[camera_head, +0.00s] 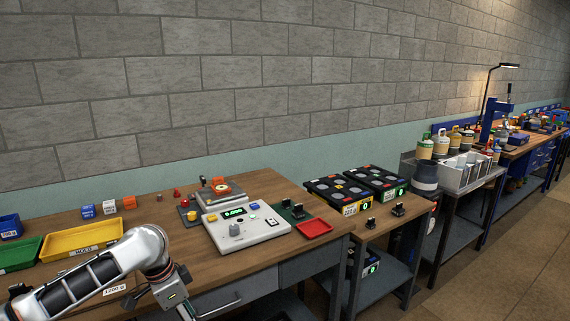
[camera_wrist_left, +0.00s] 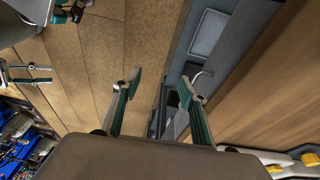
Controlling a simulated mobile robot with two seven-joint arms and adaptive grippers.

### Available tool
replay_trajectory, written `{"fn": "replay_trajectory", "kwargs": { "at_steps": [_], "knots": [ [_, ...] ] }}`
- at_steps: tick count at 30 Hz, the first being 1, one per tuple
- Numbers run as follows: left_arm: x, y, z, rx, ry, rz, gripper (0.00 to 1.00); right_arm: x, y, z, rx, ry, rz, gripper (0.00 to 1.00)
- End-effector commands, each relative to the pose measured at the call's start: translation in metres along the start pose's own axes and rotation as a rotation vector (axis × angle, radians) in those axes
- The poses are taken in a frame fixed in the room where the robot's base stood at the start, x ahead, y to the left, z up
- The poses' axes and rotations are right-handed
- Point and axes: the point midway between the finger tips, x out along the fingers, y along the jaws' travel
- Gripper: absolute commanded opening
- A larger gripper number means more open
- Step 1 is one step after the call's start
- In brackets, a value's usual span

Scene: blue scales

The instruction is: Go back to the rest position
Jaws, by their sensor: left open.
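My left arm comes in from the lower left in the head view, over the front of the wooden workbench (camera_head: 190,250). Its wrist bends down at the bench's front edge, and its fingers are cut off by the bottom of that view. In the left wrist view my left gripper (camera_wrist_left: 160,82) is open, with its two green-padded fingers apart and nothing between them. Past the fingertips are floor and the grey bench frame. My right arm is not in the head view. A small two-pronged part with green pads (camera_wrist_left: 28,74) at the left wrist view's left edge may be my right gripper; I cannot be sure.
A yellow tray (camera_head: 85,238), a green tray (camera_head: 20,253), a scale (camera_head: 245,226) and a red tray (camera_head: 314,228) stand on the bench. A drawer handle (camera_head: 218,307) sticks out at its front. Floor is clear at far right.

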Motion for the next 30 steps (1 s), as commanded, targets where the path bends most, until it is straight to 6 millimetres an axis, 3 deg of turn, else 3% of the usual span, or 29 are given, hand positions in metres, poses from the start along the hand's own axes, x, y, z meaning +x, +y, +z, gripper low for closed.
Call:
{"fn": "replay_trajectory", "kwargs": {
  "at_steps": [1,6,11,16,23,30],
  "knots": [
    [0.025,0.018,-0.006,-0.010,0.036,0.016,0.42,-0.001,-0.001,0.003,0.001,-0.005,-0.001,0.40],
    [0.084,0.059,-0.025,-0.064,0.178,0.018,0.42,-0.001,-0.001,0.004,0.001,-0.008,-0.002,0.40],
    [0.127,0.095,-0.035,-0.136,0.312,0.005,0.42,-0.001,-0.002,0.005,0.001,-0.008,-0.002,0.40],
    [0.160,0.125,-0.031,-0.233,0.441,-0.033,0.42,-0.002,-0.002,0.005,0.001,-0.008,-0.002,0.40],
    [0.187,0.154,0.002,-0.373,0.575,-0.136,0.42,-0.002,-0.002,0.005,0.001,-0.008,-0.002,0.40],
    [0.198,0.180,0.074,-0.491,0.639,-0.305,0.42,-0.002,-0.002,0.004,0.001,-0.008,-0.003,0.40]
  ]
}}
